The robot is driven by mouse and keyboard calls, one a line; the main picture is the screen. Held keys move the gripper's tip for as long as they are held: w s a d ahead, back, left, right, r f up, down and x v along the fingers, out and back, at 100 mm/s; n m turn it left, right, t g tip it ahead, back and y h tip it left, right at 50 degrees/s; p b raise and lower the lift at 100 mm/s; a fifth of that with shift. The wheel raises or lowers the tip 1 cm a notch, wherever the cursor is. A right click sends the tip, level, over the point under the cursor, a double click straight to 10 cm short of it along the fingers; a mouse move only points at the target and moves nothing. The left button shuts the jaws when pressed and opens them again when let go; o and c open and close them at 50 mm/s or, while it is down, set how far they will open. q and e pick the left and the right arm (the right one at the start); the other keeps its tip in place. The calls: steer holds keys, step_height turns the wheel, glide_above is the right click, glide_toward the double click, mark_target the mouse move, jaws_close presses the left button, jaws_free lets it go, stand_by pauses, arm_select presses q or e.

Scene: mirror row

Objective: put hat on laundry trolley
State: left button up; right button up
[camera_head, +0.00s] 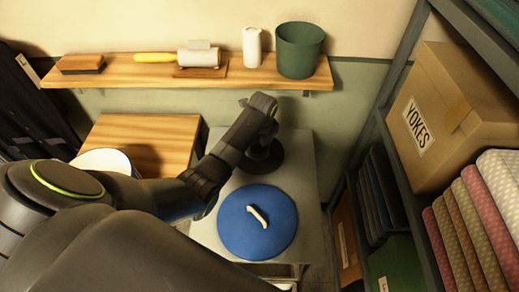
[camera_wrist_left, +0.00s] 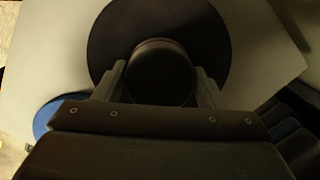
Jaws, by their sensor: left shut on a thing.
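A dark hat (camera_head: 268,164) with a round flat brim sits on or just above the pale grey top (camera_head: 300,165) below the shelf; I cannot tell if it touches. My left gripper (camera_head: 263,143) reaches down over it from the left. In the left wrist view the gripper's two fingers (camera_wrist_left: 158,82) are shut on the crown, one on each side, and the dark brim (camera_wrist_left: 210,40) spreads out beyond them. I cannot make out for certain which thing is the laundry trolley. My right gripper is out of view.
A blue round disc (camera_head: 237,232) with a pale handle lies in front of the hat. A wooden top (camera_head: 140,130) is to the left. A wall shelf (camera_head: 130,73) holds a green pot (camera_head: 299,50) and other items. A rack with a box (camera_head: 455,110) and fabric rolls stands right.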

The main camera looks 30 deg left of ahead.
mark_target(260, 150)
arm_select(q)
steer(key=shift+w+d, duration=0.1)
steer(key=shift+w, duration=0.1)
steer(key=shift+f+p, duration=0.4)
steer(key=shift+f, duration=1.35)
steer(key=o, duration=1)
steer(key=shift+f, duration=0.1)
steer(key=shift+s+d+r+b, duration=0.1)
steer(key=shift+d+r+b, duration=0.1)
steer(key=shift+r, duration=1.75)
steer(key=shift+s+d+r+b, duration=0.1)
steer(key=shift+d+r+b, duration=0.1)
steer(key=shift+r, duration=1.75)
